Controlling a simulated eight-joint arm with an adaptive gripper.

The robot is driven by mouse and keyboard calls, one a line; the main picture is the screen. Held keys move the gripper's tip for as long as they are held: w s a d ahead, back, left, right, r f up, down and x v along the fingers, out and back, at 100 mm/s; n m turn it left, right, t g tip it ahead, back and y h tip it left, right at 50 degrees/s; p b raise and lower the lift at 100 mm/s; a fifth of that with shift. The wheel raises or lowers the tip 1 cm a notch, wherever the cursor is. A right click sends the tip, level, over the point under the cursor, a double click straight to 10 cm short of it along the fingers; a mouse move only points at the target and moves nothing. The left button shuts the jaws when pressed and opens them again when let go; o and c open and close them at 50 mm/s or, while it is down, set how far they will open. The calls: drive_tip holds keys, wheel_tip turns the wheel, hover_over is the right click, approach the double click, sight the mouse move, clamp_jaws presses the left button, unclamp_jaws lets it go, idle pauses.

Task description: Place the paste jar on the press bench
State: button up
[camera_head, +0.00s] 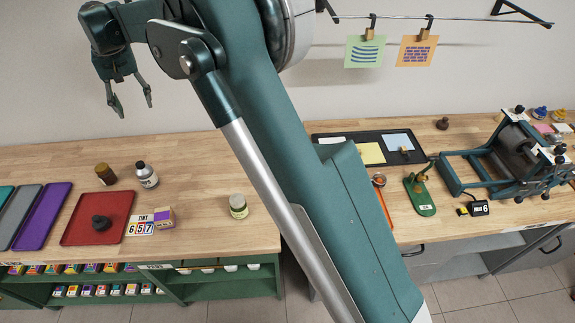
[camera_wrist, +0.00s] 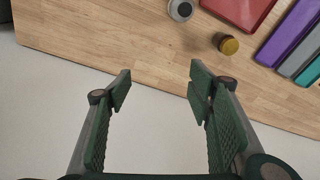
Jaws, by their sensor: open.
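A short jar with a pale lid (camera_head: 238,206), which looks like the paste jar, stands upright on the left wooden bench (camera_head: 200,230) near its front edge; its label is unreadable. The press bench (camera_head: 463,215) is the wooden top on the right, bearing a green press with a dark roller (camera_head: 515,148). My gripper (camera_head: 133,105) is open and empty, raised above the back of the left bench, up and left of the jar. In the wrist view my gripper's (camera_wrist: 160,85) fingers are apart with nothing between them, and this jar does not show.
A brown bottle (camera_head: 105,173) and a dark-capped bottle (camera_head: 147,175) stand near a red tray (camera_head: 97,218). A tint box (camera_head: 164,217) is left of the jar. My arm hides the middle.

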drive_tip(key=s+d+r+m+t, duration=0.1)
drive_tip(key=s+d+r, duration=0.35)
drive_tip(key=d, duration=0.85)
drive_tip(key=s+d+r+t, duration=0.1)
drive_tip(key=s+d+r, duration=0.3)
drive_tip(key=d, duration=1)
drive_tip(key=s+d+r+m+t, duration=0.15)
drive_tip(key=d+r, duration=0.45)
drive_tip(key=d, duration=0.7)
drive_tip(key=s+d+f+t, duration=0.1)
drive_tip(key=s+d+f, duration=0.3)
drive_tip(key=s+d, duration=0.4)
drive_tip(key=s+d+f+m, duration=0.1)
drive_tip(key=s+d+f, duration=0.3)
drive_tip(key=s+d, duration=0.5)
drive_tip(key=s+d+f+t, duration=0.1)
drive_tip(key=s+d+f, duration=0.3)
drive_tip(key=s+d, duration=0.5)
drive_tip(key=s, duration=0.3)
drive_tip(key=shift+s+d+m+t+h, duration=0.15)
drive_tip(key=shift+d+m+t+h, duration=0.1)
drive_tip(key=shift+m+t+h, duration=0.15)
drive_tip(key=shift+o, duration=0.4)
